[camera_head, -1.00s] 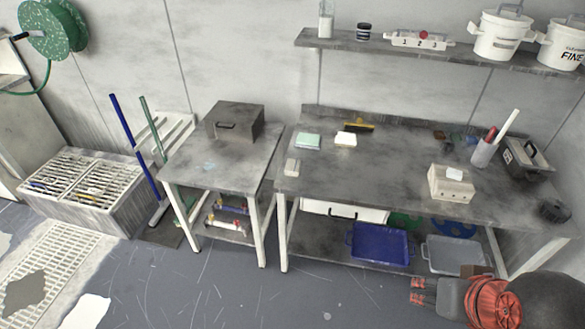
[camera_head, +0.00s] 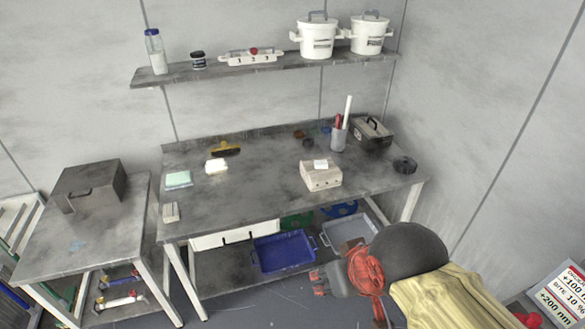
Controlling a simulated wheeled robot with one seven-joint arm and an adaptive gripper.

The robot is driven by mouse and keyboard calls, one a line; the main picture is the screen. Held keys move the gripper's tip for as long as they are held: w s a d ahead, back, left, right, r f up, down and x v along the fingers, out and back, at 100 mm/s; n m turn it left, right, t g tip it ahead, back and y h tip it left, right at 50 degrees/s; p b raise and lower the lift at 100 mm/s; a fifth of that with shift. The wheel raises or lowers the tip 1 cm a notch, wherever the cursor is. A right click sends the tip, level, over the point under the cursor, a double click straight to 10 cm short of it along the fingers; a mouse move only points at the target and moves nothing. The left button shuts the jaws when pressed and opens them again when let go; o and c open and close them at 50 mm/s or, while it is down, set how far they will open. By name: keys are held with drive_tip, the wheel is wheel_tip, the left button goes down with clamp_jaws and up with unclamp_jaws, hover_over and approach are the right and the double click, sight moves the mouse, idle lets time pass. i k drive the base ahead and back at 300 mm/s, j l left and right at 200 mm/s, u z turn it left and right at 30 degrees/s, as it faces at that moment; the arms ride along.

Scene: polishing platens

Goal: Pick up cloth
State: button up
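A folded pale green cloth-like piece (camera_head: 178,179) lies flat on the left part of the workbench top (camera_head: 250,200). A white, cloth-like or block-like piece (camera_head: 216,166) lies to its right; I cannot tell its material. My gripper (camera_head: 317,282) is at the lower right, in front of the bench, pointing left. Its two reddish fingertips look apart, with nothing between them. It is well away from both pieces and touches nothing that I can see.
A small grey block (camera_head: 171,213) lies at the bench's left edge. A beige box (camera_head: 321,176), a pen cup (camera_head: 338,138), a dark toolbox (camera_head: 372,134) and a black roll (camera_head: 404,165) stand on the right. A shelf (camera_head: 270,69) hangs above. A blue tray (camera_head: 284,252) is below.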

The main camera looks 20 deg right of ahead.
sight(171, 211)
drive_tip(key=i+j, duration=0.35)
drive_tip(key=j, duration=0.15)
drive_tip(key=i+j, duration=0.3)
drive_tip(key=j, duration=0.2)
drive_tip(key=i+j, duration=0.35)
drive_tip(key=j, duration=0.15)
drive_tip(key=i+j, duration=0.35)
drive_tip(key=j, duration=0.15)
